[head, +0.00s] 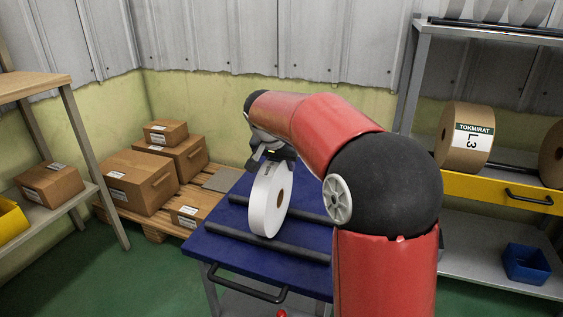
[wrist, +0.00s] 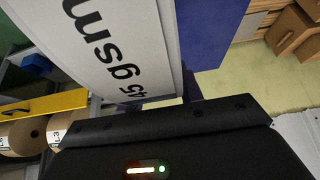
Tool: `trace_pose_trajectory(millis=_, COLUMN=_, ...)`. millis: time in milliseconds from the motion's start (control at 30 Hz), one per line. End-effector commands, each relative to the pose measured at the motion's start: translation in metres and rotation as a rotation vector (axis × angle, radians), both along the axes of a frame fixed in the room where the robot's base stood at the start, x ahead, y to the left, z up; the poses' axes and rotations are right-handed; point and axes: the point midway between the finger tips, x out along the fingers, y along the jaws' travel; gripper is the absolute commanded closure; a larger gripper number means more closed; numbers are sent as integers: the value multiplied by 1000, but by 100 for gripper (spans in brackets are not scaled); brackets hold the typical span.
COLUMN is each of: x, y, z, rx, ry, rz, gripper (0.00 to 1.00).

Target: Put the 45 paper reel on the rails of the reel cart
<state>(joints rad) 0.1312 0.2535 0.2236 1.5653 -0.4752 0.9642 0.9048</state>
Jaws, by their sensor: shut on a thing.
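The white 45 paper reel (head: 266,205) stands upright on edge over the blue reel cart (head: 215,246). In the wrist view its white face (wrist: 115,45) shows part of the print "45 gsm". My gripper (head: 272,157) is shut on the top of the reel, and its dark body (wrist: 170,135) fills the bottom of the wrist view. The cart has two black rails, a front rail (head: 232,234) and a back rail (head: 305,214). The reel's lower edge is at the rails in the head view. I cannot tell whether it touches both.
A shelf at the right holds a brown reel marked L3 (head: 467,139) and a blue bin (head: 526,263). Cardboard boxes (head: 137,181) sit on a pallet at the back left. A wooden-topped shelf (head: 30,87) stands at the left. Green floor is clear left of the cart.

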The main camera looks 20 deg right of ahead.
Motion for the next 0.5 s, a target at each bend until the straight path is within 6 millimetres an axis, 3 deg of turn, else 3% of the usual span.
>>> trace_pose_trajectory(millis=367, x=0, y=0, z=-5, rx=0, ry=-4, rz=0, gripper=100)
trace_pose_trajectory(millis=400, x=0, y=0, z=-4, rx=0, ry=-4, rz=0, gripper=58)
trace_pose_trajectory(millis=500, x=0, y=0, z=-5, rx=0, ry=-3, rz=1, gripper=45)
